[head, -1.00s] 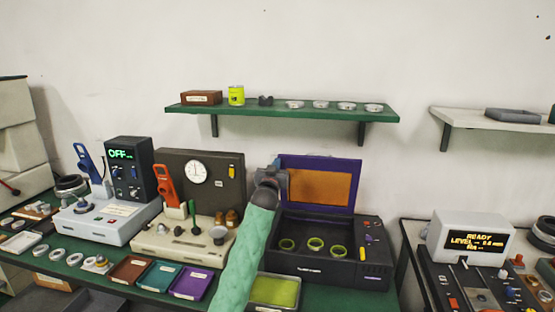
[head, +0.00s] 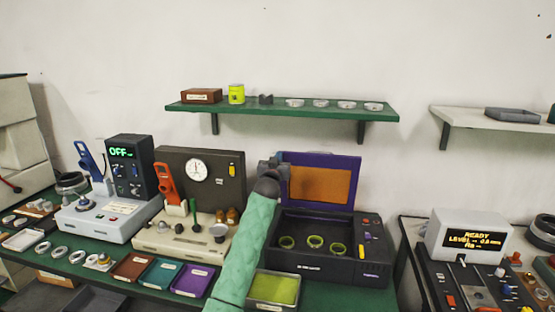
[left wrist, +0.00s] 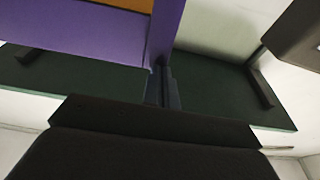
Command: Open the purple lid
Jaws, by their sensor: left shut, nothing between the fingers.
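The purple lid (head: 322,156) stands raised at the back of the black box (head: 330,270), with an orange panel on its inner face. My left gripper (head: 273,168) is shut and empty at the lid's left edge. In the left wrist view the shut fingers (left wrist: 164,88) point at the corner of the purple frame (left wrist: 85,28); I cannot tell whether they touch it. My left forearm hides the box's left side. My right gripper is not in view.
Several green rings (head: 315,242) lie in the open box. A green shelf (head: 285,112) with small items is above the lid. A beige machine (head: 180,238) stands to the left, and a tray with a green inside (head: 272,288) lies in front.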

